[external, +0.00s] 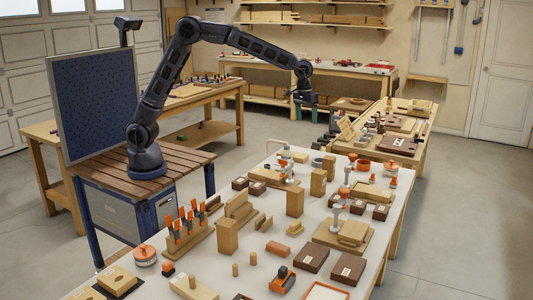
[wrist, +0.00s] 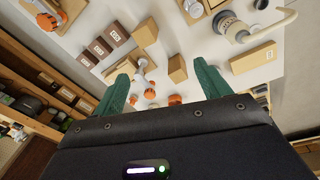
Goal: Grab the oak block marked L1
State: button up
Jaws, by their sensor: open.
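Several plain oak blocks stand on the white bench. In the external view one stands front left (external: 227,235), one in the middle (external: 295,201) and one further back (external: 318,181). The wrist view shows tan blocks too, one upper middle (wrist: 145,32) and one nearer the fingers (wrist: 177,69). I cannot read an L1 mark on any of them. My gripper (external: 304,110) is open and empty, high above the far part of the bench and apart from every block. Its green fingers (wrist: 164,66) show spread in the wrist view.
Small dark labelled blocks (wrist: 117,33) lie near the oak blocks. Orange-and-white clamps (external: 338,215), a rack of orange-handled tools (external: 185,235) and dark boxes (external: 348,268) crowd the white bench (external: 385,232). Another bench (external: 432,125) stands behind.

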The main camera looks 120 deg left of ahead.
jog(key=w+a+f+n, duration=0.3)
jog(key=w+a+f, duration=0.1)
jog(key=a+f, duration=0.55)
jog(key=n+g, duration=0.1)
jog(key=n, duration=0.1)
send_over(329, 158)
notch_tip(329, 158, down, 9)
jog(key=shift+a+f, duration=0.25)
jog(key=shift+f, duration=0.25)
notch_tip(329, 158, down, 5)
jog(key=shift+r, duration=0.1)
jog(key=shift+s+a+f, duration=0.1)
jog(key=shift+a+f, duration=0.05)
jog(key=shift+f, duration=1.2)
jog(key=shift+a+f, duration=0.1)
jog(key=shift+f, duration=1.25)
jog(key=c, duration=1.3)
jog(key=shift+r, duration=0.1)
